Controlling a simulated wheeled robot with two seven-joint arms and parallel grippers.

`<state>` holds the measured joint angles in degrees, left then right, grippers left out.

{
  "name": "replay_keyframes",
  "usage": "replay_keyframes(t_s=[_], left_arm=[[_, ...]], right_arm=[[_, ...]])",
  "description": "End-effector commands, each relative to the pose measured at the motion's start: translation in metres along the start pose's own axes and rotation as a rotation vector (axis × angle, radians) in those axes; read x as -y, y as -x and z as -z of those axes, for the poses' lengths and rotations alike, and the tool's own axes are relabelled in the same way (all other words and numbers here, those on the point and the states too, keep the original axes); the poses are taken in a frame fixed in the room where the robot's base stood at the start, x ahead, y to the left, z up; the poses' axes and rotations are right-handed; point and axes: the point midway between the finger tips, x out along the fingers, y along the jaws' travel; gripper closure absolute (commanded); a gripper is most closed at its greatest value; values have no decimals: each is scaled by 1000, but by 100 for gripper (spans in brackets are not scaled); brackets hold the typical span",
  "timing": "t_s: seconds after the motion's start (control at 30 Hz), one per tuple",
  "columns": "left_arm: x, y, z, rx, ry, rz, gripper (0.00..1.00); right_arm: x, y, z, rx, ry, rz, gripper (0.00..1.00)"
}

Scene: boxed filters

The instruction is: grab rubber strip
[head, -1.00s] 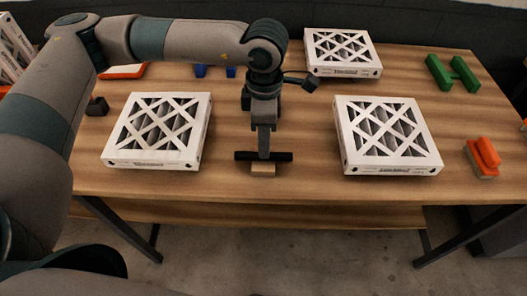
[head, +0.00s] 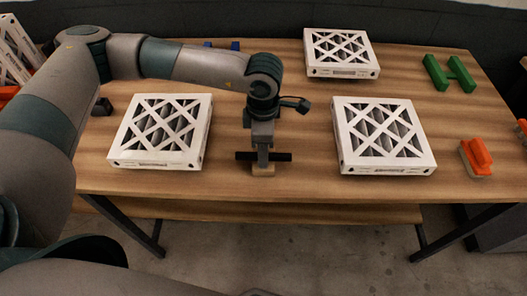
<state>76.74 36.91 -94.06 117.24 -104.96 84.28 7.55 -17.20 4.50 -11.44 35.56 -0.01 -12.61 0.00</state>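I cannot tell whether the strip touches the block. My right gripper is not in view.
White-framed filters lie on the wooden table (head: 300,185): one on the left (head: 160,131), one on the right (head: 382,136), one at the back (head: 341,53). A green H-shaped piece (head: 449,74) and an orange brush (head: 476,157) are on the right. A black block (head: 102,107) sits left.

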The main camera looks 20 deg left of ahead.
Motion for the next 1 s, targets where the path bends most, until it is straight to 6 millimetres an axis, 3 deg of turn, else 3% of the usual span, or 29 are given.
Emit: replay_keyframes(t_s=[0.47,0.5,0.67,1.0], left_arm=[[0,-2,0,0,-1,-1,62],[0,-2,0,0,-1,-1,65],[0,-2,0,0,-1,-1,100],[0,-1,0,0,-1,-1,100]], right_arm=[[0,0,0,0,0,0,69],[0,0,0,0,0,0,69],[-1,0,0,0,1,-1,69],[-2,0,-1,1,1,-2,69]])
